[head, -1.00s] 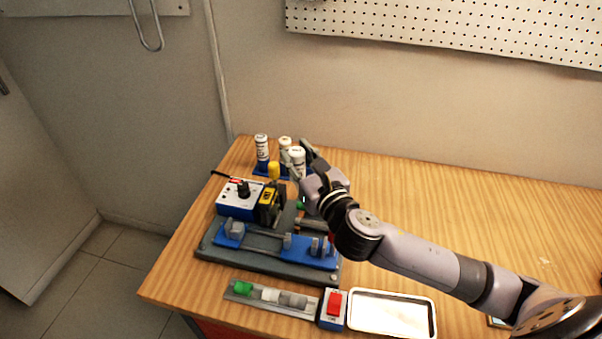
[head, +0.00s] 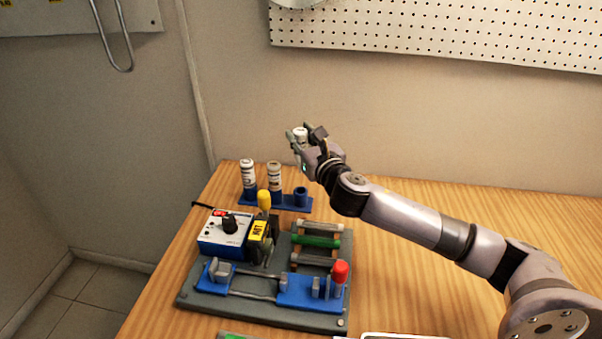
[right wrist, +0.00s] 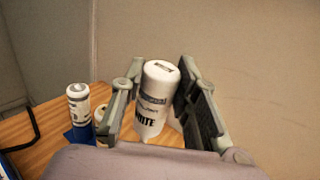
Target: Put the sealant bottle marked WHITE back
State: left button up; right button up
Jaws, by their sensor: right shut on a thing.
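The right holder (head: 300,196) of the rack is empty, below the held bottle. My left gripper is not in view.
In front of the rack stand a blue-white control box (head: 224,232), a yellow-handled tool (head: 264,201) and a grey fixture (head: 260,310) with blue clamps and a red-topped part (head: 340,272). The wall and pegboard (head: 430,30) rise behind. The bench right of the rack is clear.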

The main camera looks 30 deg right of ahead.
notch_tip(320, 180, down, 5)
jog(key=shift+f+b, duration=0.15)
jog(key=shift+b, duration=0.15)
notch_tip(320, 180, down, 4)
jog(key=shift+f+b, duration=0.15)
jog(key=shift+b, duration=0.2)
jog(key=o, duration=0.8)
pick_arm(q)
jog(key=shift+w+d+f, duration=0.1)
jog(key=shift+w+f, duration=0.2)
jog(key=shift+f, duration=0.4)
pick_arm(e)
jog(key=shift+o, duration=0.2)
jog(key=s, duration=0.3)
jog(key=s+b, duration=0.1)
jog(key=s, duration=0.6)
jog(key=shift+s+a+b, duration=0.3)
jog(key=shift+s, duration=0.1)
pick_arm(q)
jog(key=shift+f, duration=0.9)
pick_arm(e)
jog(key=shift+s, duration=0.6)
